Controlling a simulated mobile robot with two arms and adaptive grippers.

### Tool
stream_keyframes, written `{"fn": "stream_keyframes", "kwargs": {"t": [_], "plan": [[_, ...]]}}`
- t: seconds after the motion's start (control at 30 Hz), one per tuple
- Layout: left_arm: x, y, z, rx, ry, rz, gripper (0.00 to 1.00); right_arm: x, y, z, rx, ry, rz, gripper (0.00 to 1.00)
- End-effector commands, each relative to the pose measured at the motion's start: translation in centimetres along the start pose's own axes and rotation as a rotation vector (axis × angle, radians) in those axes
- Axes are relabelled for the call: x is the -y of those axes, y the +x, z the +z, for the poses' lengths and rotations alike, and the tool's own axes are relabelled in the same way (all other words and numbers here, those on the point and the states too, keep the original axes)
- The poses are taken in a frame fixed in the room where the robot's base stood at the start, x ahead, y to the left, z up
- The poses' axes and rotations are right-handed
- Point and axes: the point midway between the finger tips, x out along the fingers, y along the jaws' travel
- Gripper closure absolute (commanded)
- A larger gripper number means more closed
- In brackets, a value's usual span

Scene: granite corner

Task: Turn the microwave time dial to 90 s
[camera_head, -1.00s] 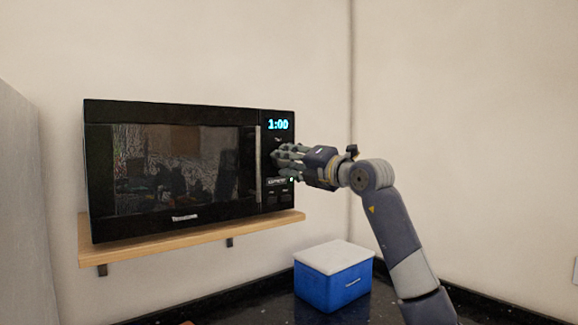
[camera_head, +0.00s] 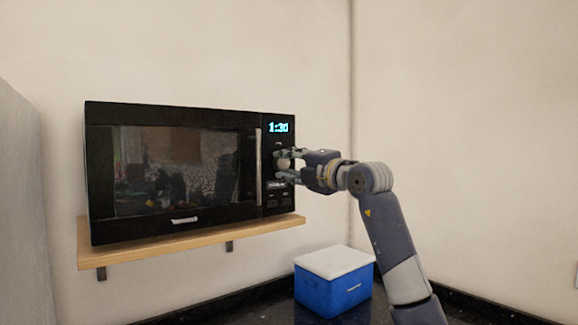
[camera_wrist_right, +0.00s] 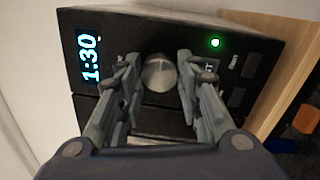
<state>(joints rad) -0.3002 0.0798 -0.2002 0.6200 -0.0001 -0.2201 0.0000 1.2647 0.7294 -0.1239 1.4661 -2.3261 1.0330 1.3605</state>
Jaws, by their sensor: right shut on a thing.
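The black microwave (camera_head: 180,212) stands on a wooden wall shelf, its door shut. Its display (camera_head: 278,128) reads 1:30, and the display also shows in the right wrist view (camera_wrist_right: 89,58). The round silver time dial (camera_wrist_right: 159,73) sits on the control panel below the display. In the head view the dial (camera_head: 284,163) is partly hidden by my fingers. My right gripper (camera_head: 287,165) is at the panel, shut on the dial, with one finger on each side of it in the right wrist view (camera_wrist_right: 160,85). My left gripper is not in view.
A green light (camera_wrist_right: 215,43) is lit on the panel near the buttons. The wooden shelf (camera_head: 190,238) sticks out under the microwave. A blue box with a white lid (camera_head: 333,288) stands on the dark counter below my right arm.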

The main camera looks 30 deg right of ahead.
Motion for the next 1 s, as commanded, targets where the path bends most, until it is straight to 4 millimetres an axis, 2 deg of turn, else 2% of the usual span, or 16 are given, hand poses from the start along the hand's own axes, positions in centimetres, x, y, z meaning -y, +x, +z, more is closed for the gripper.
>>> {"fn": "stream_keyframes", "kwargs": {"t": [0.13, 0.17, 0.23, 0.67, 0.83, 1.0], "plan": [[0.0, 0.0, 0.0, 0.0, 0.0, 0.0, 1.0, -0.1, 0.0, 0.1, 0.002, -0.001, 0.002, 0.91], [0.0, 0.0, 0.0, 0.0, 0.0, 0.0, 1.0, -0.1, 0.0, 0.1, 0.002, -0.001, 0.002, 0.63], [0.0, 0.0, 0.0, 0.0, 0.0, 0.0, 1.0, -0.1, 0.0, 0.1, 0.002, -0.001, 0.002, 0.47], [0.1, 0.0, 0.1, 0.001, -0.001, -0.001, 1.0, 0.0, -0.4, 0.1, 0.001, -0.002, 0.0, 0.47], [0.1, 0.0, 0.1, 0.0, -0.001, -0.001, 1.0, 0.1, -2.5, 0.1, 0.002, -0.004, 0.0, 0.47], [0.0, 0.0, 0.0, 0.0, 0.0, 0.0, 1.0, 0.1, -6.0, 0.1, 0.003, -0.005, 0.0, 0.47]]}}
